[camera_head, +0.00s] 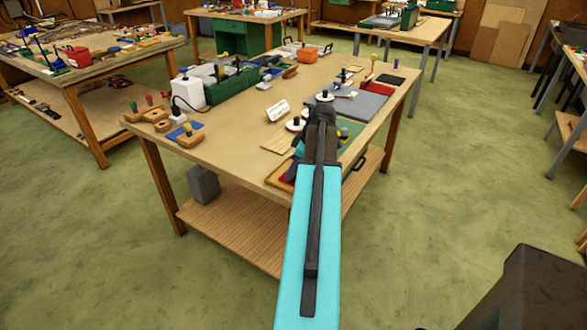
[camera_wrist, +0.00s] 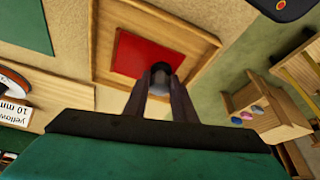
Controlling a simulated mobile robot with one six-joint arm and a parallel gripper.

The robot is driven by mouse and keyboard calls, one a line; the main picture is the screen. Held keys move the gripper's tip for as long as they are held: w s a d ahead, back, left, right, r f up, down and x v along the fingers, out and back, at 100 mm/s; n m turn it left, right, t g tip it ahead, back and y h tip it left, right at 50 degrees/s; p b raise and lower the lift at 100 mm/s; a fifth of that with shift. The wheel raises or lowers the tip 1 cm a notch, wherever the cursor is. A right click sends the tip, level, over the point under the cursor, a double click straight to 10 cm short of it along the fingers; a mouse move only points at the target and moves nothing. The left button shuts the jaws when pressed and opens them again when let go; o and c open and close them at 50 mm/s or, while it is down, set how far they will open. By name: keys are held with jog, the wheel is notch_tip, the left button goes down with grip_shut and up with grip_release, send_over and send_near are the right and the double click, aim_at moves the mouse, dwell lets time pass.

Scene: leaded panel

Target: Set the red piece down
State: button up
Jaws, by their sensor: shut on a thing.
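The red piece (camera_wrist: 140,52) is a flat square in the wrist view, over a shallow wood-rimmed tray (camera_wrist: 101,40). My gripper (camera_wrist: 160,72) points at its near edge. Its fingers are shut on a grey rounded knob (camera_wrist: 159,88) that overlaps the red piece. The fingers hide where knob and piece meet, and I cannot tell whether the piece touches the tray floor. In the head view my gripper (camera_head: 322,112) is over the front right of the workbench (camera_head: 230,135). My arm covers most of the tray there.
A label reading "yellow 10 mm" (camera_wrist: 12,112) stands left of the tray in the wrist view. A green box (camera_head: 233,85), a white container (camera_head: 188,92) and a grey mat (camera_head: 362,105) stand on the bench. Wooden blocks (camera_head: 155,116) lie at the left. Bare wood is left of my gripper.

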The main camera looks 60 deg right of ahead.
jog(key=shift+f, duration=0.1)
jog(key=o, duration=1)
jog(key=shift+r, duration=0.25)
jog(key=b+v, duration=0.2)
jog(key=v, duration=0.9)
jog(key=shift+s+r, duration=0.2)
jog(key=shift+r, duration=0.2)
jog(key=shift+w, duration=0.1)
